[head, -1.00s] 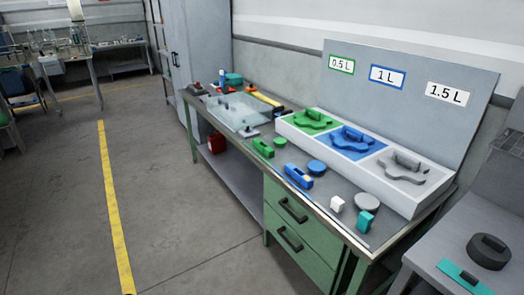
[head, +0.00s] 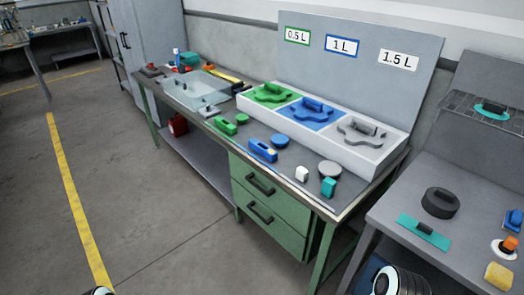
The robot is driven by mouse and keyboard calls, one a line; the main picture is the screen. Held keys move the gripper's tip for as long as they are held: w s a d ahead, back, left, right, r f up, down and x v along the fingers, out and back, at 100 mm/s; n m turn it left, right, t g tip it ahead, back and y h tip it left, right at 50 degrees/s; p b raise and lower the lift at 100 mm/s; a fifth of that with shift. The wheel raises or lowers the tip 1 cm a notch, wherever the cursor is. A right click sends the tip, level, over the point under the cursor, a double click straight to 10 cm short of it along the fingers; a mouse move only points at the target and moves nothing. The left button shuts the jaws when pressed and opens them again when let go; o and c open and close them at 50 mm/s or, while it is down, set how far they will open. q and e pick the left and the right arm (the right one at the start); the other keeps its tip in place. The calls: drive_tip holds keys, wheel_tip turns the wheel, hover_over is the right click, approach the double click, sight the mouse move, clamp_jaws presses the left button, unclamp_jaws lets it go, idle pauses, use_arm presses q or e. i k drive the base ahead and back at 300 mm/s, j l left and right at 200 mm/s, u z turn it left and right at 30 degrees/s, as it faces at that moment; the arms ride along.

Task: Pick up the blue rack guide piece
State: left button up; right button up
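Two blue pieces could be the blue rack guide piece; I cannot tell which is meant. One blue block (head: 262,150) with a pale patch lies on the green bench's top, in front of the tray. The other is a flat blue piece with a handle (head: 308,112), in the blue middle compartment of the white tray (head: 368,159), below the 1 L sign. Neither is touched by anything of mine. Neither gripper shows; only small rounded parts, probably of my arms, show at the bottom edge.
On the green bench (head: 285,178) lie a green block (head: 226,126), a blue disc (head: 280,140), a grey disc (head: 330,169), a white block (head: 302,174) and a teal block (head: 328,187). A grey table (head: 385,224) at right holds a black round part (head: 440,202). The floor at left is clear.

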sight(270, 153)
drive_tip(key=z, duration=1.7)
drive_tip(key=k+j+u, duration=0.1)
drive_tip(key=u, duration=1.35)
drive_tip(key=i+j+z, duration=0.1)
drive_tip(key=j, duration=0.25)
drive_tip(key=i+j+z, duration=0.15)
drive_tip(key=i+j, duration=0.15)
drive_tip(key=i+j+z, duration=0.1)
drive_tip(key=j, duration=0.3)
drive_tip(key=i+j+z, duration=0.15)
drive_tip(key=j, duration=0.25)
